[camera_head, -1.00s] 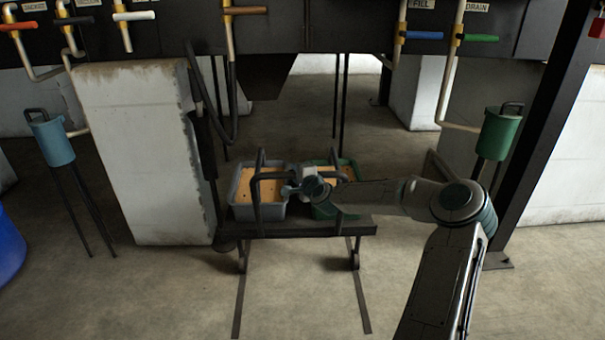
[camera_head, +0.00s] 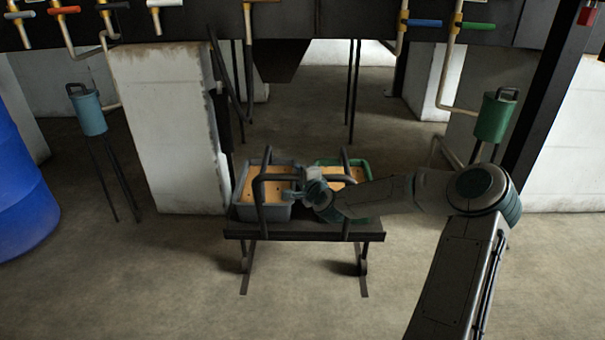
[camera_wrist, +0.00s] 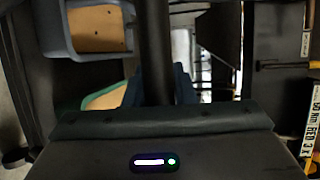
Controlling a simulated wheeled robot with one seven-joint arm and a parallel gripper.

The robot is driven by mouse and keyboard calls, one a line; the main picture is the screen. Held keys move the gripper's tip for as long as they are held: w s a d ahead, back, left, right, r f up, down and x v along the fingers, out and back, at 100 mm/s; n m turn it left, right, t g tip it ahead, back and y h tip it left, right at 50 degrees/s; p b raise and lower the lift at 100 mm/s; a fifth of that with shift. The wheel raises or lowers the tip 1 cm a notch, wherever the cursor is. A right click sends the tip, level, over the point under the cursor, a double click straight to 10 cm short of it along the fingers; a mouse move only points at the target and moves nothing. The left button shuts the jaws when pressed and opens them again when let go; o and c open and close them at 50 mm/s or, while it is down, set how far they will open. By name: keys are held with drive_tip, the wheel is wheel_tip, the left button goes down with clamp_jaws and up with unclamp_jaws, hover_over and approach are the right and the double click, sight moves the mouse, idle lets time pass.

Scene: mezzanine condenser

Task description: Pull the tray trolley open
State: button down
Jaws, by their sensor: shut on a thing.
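The tray trolley (camera_head: 300,231) is a dark, low platform on rails with an upright looped handle (camera_head: 262,206) at its front. It carries a grey tray (camera_head: 268,211) at left and a green tray (camera_head: 361,167) at right, both with an orange-tan filling. My gripper (camera_head: 306,190) is at the handle's bar between the trays, shut on it. In the wrist view the dark handle bar (camera_wrist: 155,50) runs between my fingers; the grey tray (camera_wrist: 72,45) and green tray (camera_wrist: 95,100) lie beyond. My arm hides part of the green tray.
A pale concrete pier (camera_head: 168,130) stands just left of the trolley. A blue drum (camera_head: 22,190) is at far left. A blue canister (camera_head: 90,112) and a green canister (camera_head: 493,120) stand on legs at the sides. Floor in front is clear.

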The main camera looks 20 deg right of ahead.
drive_tip(key=shift+s+a, duration=0.15)
drive_tip(key=shift+s, duration=0.05)
drive_tip(key=c, duration=1.2)
unclamp_jaws()
drive_tip(key=shift+s+r, duration=0.1)
drive_tip(key=shift+s, duration=0.1)
drive_tip(key=p+v, duration=0.3)
drive_tip(key=v, duration=1)
drive_tip(key=shift+s+p, duration=0.15)
drive_tip(key=shift+p, duration=0.25)
